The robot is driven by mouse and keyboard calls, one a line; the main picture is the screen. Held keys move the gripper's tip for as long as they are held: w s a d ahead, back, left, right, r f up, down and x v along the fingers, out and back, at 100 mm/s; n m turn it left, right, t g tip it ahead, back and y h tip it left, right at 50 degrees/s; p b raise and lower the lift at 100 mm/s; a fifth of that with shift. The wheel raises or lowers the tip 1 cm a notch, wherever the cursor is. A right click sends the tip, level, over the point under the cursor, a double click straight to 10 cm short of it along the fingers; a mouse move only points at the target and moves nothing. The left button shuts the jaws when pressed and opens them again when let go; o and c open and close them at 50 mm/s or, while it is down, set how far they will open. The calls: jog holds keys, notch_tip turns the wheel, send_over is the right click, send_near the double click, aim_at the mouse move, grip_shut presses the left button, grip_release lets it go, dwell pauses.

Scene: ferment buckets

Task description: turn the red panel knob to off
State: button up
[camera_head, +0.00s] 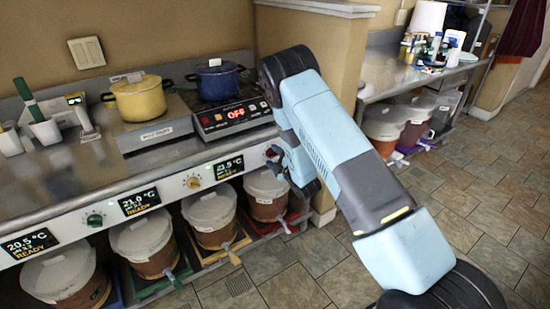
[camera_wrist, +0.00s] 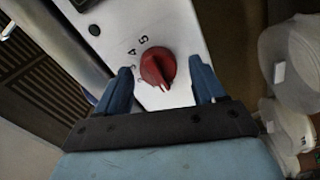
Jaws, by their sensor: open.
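The red panel knob (camera_wrist: 158,67) sits on the pale front panel in the wrist view, with a white pointer mark on its lower edge. The digits 4 and 5 are printed on the panel above and to the left of it. My gripper (camera_wrist: 162,80) is open, with one blue finger on each side of the knob and a gap visible to each. My fingertips are hard to make out there.
Yellow (camera_head: 194,181) and green (camera_head: 95,219) knobs sit farther left on the same panel, beside lit displays. White-lidded buckets (camera_head: 266,193) stand on the shelf below. A blue pot (camera_head: 217,80) and a yellow pot (camera_head: 138,98) stand above. Tiled floor is clear at the right.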

jog(key=v, duration=1.3)
jog(key=shift+s+d, duration=0.2)
jog(key=w+d+r+m+g+h, duration=0.15)
jog(key=d+r+m+h, duration=0.3)
jog(key=r, duration=0.55)
jog(key=w+d+r+m+h, duration=0.3)
jog(key=d+r+m, duration=0.15)
jog(key=r, duration=0.55)
jog(key=s+d+r+m+g, duration=0.2)
jog(key=s+d+r+m, duration=0.15)
jog(key=r, duration=0.35)
jog(key=s+d+r+m+g+h, duration=0.1)
jog(key=s+d+r+m, duration=0.1)
jog(key=s+r, duration=0.45)
jog(key=s+d+r+m+g+h, duration=0.1)
jog(key=s+d+r+m+g, duration=0.15)
jog(key=s, duration=0.65)
jog(key=s+r+m+g, duration=0.1)
jog(key=s+r+m, duration=0.1)
jog(key=s, duration=0.7)
jog(key=s+r+m+g, duration=0.1)
jog(key=s+r+m, duration=0.1)
jog(key=s, duration=0.8)
jog(key=shift+s+d, duration=0.2)
jog(key=shift+r+h, duration=0.1)
jog(key=shift+h, duration=0.15)
